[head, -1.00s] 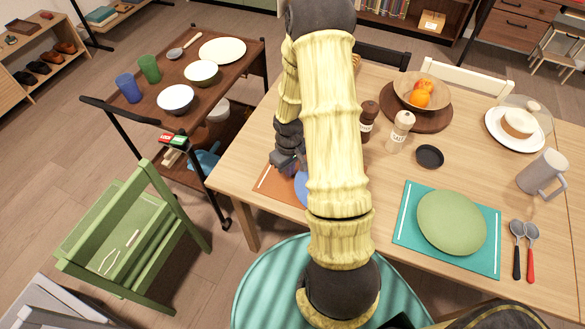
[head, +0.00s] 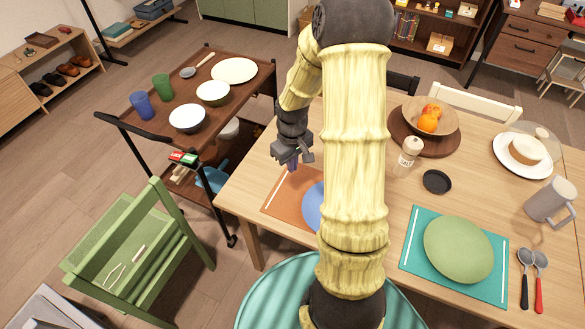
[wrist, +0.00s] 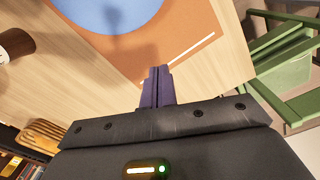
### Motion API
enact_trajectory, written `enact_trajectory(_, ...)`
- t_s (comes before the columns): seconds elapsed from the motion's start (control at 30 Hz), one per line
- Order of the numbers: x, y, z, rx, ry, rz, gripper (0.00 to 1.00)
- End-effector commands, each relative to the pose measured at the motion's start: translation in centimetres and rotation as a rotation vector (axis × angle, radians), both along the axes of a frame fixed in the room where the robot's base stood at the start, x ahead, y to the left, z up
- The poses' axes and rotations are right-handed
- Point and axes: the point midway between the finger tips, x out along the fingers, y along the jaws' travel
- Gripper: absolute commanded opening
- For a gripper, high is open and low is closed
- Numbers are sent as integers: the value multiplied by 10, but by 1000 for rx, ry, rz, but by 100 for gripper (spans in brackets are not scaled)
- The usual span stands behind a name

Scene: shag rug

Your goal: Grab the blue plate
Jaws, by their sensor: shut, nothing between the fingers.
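The blue plate (head: 313,207) lies on the orange placemat (head: 281,196) at the table's left end, partly hidden behind my arm in the head view. In the wrist view the plate (wrist: 105,12) shows at the top, cut off by the frame edge, with the placemat (wrist: 185,40) around it. My gripper (head: 292,165) is above the placemat's far left part, apart from the plate. In the wrist view my gripper (wrist: 157,72) has its purple fingers together, with nothing between them.
A green plate (head: 458,249) lies on a teal placemat (head: 413,262) to the right. A pepper mill (head: 408,157) and a black dish (head: 436,181) stand behind it. A cart (head: 150,125) with dishes and a green chair (head: 130,245) are left of the table (head: 240,180).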

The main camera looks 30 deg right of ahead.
Motion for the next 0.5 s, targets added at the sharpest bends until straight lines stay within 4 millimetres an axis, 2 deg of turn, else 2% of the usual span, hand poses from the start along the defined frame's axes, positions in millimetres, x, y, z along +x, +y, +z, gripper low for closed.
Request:
enact_trajectory(0.3,0,4,2,-2,-3,3,0)
enact_trajectory(0.5,-14,24,28,-24,-32,-23,0)
